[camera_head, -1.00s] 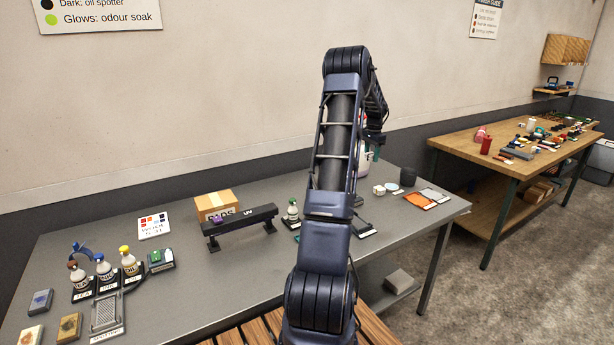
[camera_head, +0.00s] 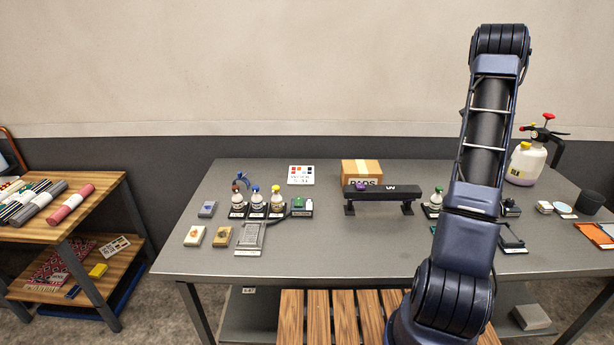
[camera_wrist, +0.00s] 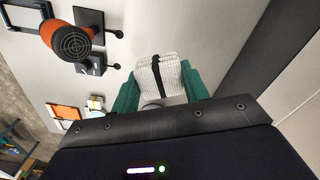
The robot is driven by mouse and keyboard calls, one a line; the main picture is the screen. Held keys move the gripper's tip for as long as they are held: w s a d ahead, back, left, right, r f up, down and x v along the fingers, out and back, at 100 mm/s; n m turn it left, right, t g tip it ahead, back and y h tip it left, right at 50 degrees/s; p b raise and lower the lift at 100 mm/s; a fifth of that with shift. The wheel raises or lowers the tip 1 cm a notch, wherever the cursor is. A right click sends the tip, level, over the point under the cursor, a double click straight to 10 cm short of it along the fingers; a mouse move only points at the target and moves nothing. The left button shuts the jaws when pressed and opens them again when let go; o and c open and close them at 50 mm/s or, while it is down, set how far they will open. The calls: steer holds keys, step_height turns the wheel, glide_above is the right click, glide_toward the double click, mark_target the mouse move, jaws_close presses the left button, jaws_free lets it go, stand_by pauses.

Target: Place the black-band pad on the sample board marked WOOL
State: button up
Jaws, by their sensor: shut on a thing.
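My gripper (camera_wrist: 157,88) shows in the wrist view with its green fingers shut on the black-band pad (camera_wrist: 146,74), a white textured pad with a black strap around it. The pad is held above the grey table. In the head view my gripper and the pad are hidden behind my arm. No board marked WOOL can be read in either view.
The grey table (camera_head: 310,255) holds several spray bottles (camera_head: 257,203), a black UV bar (camera_head: 385,192) and a PADS box (camera_head: 362,167). A pump sprayer (camera_head: 527,162) stands at the back right. An orange-and-black tool (camera_wrist: 68,38) is in the wrist view. Table's front middle is clear.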

steer(key=w+a+n, duration=0.2)
steer(key=w+a, duration=0.2)
steer(key=a, duration=0.5)
steer(key=w+a+n, duration=0.1)
steer(key=w+a, duration=0.3)
steer(key=a, duration=0.4)
steer(key=n, duration=1)
glide_above(301, 174)
steer(key=f, duration=1.9)
steer(key=shift+s, duration=0.2)
steer(key=shift+f, duration=0.15)
steer(key=o, duration=0.7)
steer(key=shift+c, duration=0.2)
steer(key=o, duration=0.3)
